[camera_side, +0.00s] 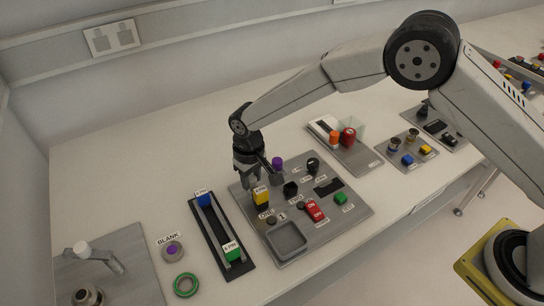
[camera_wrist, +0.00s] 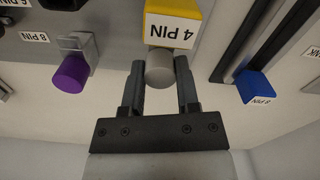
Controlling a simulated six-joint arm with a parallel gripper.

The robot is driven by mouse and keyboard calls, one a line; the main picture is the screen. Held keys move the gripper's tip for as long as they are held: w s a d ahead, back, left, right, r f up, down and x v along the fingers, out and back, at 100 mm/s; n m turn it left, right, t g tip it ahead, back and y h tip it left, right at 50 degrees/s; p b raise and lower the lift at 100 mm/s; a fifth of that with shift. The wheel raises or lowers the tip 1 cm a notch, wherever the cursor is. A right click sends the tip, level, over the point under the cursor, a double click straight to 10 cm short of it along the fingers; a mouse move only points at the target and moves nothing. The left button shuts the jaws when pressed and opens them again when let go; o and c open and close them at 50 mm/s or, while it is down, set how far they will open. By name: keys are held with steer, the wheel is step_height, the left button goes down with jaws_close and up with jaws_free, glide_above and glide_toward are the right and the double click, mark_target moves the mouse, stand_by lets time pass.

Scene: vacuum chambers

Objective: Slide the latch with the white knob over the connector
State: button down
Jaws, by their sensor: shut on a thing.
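A white knob (camera_side: 82,248) sits at the far left in the side view, on a grey metal plate (camera_side: 135,245). A grey bar (camera_side: 112,264) is beside it, and a round metal fitting (camera_side: 88,296) is at the picture's bottom edge. My gripper (camera_side: 258,181) is well to the right of them, above the central panel. In the wrist view my gripper (camera_wrist: 160,75) is shut on the grey cylindrical end of the yellow 4 PIN connector (camera_wrist: 172,20). Whether the yellow connector is raised off the panel is unclear.
A black rail (camera_side: 222,238) with a blue block (camera_side: 204,200) and green block (camera_side: 233,253) lies between plate and panel. A BLANK piece (camera_side: 172,250) and a green ring (camera_side: 186,285) lie nearby. A purple knob (camera_side: 277,163) stands close to my gripper.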

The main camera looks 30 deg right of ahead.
mark_target(252, 178)
steer(key=shift+c, duration=1.7)
jaws_free()
steer(key=shift+r, duration=0.15)
steer(key=shift+r, duration=3.85)
steer(key=shift+d, duration=0.1)
steer(key=s+d+r+m+t, duration=0.1)
steer(key=s+d, duration=0.9)
steer(key=d, duration=0.2)
steer(key=s+d+r+m+t, duration=0.1)
steer(key=s+d+r+m, duration=0.1)
steer(key=s+d, duration=0.8)
steer(key=d, duration=0.2)
steer(key=shift+s+d+r+t, duration=0.3)
steer(key=shift+d, duration=0.1)
